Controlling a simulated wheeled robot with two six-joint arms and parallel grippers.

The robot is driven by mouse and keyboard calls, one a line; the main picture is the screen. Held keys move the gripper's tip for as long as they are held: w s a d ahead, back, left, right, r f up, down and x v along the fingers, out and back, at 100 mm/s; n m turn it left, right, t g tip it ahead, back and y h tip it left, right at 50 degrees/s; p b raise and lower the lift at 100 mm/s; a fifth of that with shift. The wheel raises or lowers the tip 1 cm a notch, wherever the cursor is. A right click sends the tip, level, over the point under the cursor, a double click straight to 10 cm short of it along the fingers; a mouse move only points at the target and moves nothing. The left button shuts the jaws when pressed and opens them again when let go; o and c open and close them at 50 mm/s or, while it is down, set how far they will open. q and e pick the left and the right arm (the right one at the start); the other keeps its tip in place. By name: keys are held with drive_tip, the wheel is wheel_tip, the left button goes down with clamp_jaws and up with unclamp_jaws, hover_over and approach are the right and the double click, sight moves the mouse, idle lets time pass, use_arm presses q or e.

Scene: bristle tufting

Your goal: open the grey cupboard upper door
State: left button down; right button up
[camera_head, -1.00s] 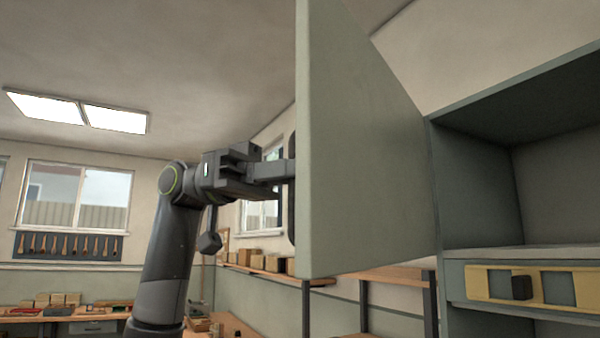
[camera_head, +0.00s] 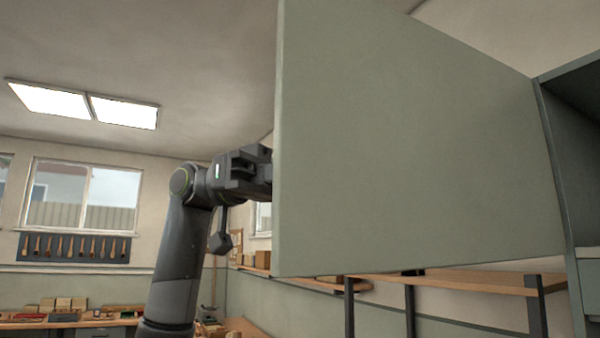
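The grey-green upper door (camera_head: 410,150) of the cupboard stands swung wide open and fills the middle and right of the head view. Its hinged side meets the grey cupboard (camera_head: 560,150) at the right edge, where only a strip of the frame and dark inside shows. My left gripper (camera_head: 247,172) is at the door's free left edge, on its far side. Its fingertips and the door's handle are hidden behind the door panel, so its grip cannot be seen. My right gripper is not in view.
Behind the door are a wooden shelf with dark posts (camera_head: 537,312) and a wall shelf with boxes (camera_head: 262,260). A workbench (camera_head: 60,320) stands at the far left under a tool rack (camera_head: 74,248) and window. The space left of my arm is clear.

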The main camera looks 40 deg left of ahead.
use_arm(q)
drive_tip(key=shift+w+a, duration=0.2)
drive_tip(key=shift+a, duration=0.1)
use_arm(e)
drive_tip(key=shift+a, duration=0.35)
use_arm(q)
drive_tip(key=c, duration=1.5)
unclamp_jaws()
drive_tip(key=shift+d, duration=0.1)
drive_tip(key=shift+c, duration=0.2)
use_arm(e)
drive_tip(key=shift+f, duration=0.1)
use_arm(q)
drive_tip(key=s+a+b, duration=0.1)
drive_tip(key=a, duration=1.6)
drive_tip(key=shift+s+a, duration=0.2)
drive_tip(key=shift+s, duration=0.15)
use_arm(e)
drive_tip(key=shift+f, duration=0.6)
